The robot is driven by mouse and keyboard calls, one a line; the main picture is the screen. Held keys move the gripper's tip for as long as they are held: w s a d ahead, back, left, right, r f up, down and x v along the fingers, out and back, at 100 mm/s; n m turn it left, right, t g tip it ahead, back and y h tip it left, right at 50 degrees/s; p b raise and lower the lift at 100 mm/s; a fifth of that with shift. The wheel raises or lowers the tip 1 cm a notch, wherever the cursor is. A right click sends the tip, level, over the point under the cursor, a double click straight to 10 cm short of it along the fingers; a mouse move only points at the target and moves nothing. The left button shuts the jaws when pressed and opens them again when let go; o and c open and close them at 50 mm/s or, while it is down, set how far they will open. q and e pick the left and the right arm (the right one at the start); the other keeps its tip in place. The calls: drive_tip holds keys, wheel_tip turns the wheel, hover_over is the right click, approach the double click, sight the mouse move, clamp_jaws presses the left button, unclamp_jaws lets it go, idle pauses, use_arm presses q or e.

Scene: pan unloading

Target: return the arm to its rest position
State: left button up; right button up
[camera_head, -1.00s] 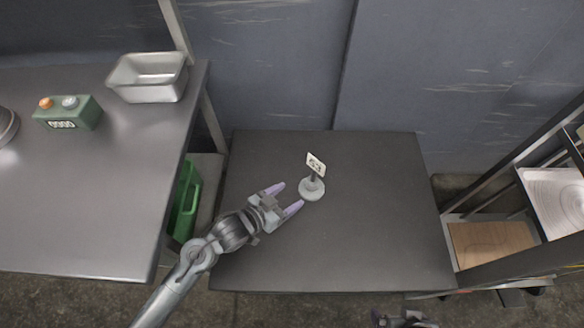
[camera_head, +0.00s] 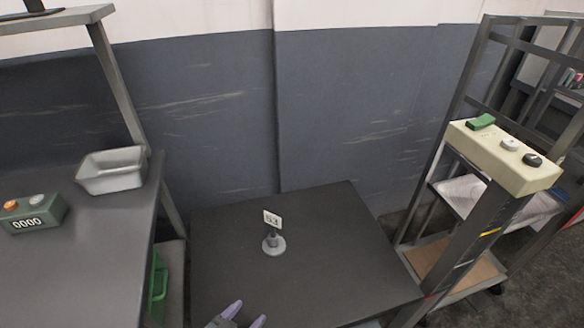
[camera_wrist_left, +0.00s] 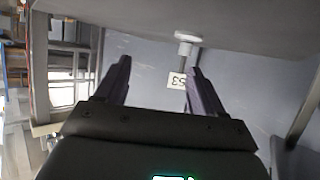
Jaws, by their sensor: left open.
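My left gripper (camera_head: 246,314) shows at the bottom edge of the head view, over the front part of the dark table (camera_head: 320,265). Its two purple fingers are apart with nothing between them; most of the arm is out of frame. In the left wrist view the open fingers (camera_wrist_left: 159,64) show against the wall. A small number sign (camera_head: 272,218) on a round pale base (camera_head: 274,245) stands upright on the table, apart from the fingers. The sign also shows upside down in the wrist view (camera_wrist_left: 177,81). My right gripper is not in view.
A metal pan (camera_head: 111,171) and a green counter box (camera_head: 32,213) sit on the left bench (camera_head: 75,265). A green bin (camera_head: 158,285) is beside the table. A rack (camera_head: 462,215) with a cream button box (camera_head: 503,157) stands at the right. The table around the sign is clear.

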use_arm(q)
drive_tip(key=s+a+r+n+g+y+p, duration=0.15)
drive_tip(key=s+r+p, duration=0.25)
drive_tip(key=r+p, duration=0.45)
drive_tip(key=s+a+r+n+y+p, duration=0.15)
drive_tip(key=s+r+p, duration=0.25)
drive_tip(key=r+p, duration=0.45)
drive_tip(key=s+a+r+n+g+y+p, duration=0.1)
drive_tip(key=s+a+r+g+y+p, duration=0.15)
drive_tip(key=s, duration=0.25)
drive_tip(key=s+a+r+g+y+p, duration=0.1)
drive_tip(key=s+a+r+g, duration=0.15)
drive_tip(key=s+a, duration=0.2)
wheel_tip(320, 180, up, 38)
drive_tip(key=s+g+p, duration=0.1)
drive_tip(key=p, duration=3.6)
drive_tip(key=shift+f+p, duration=0.25)
drive_tip(key=shift+p, duration=0.1)
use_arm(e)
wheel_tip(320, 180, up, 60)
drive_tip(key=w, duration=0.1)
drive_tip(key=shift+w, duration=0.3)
use_arm(q)
drive_tip(key=shift+s, duration=0.1)
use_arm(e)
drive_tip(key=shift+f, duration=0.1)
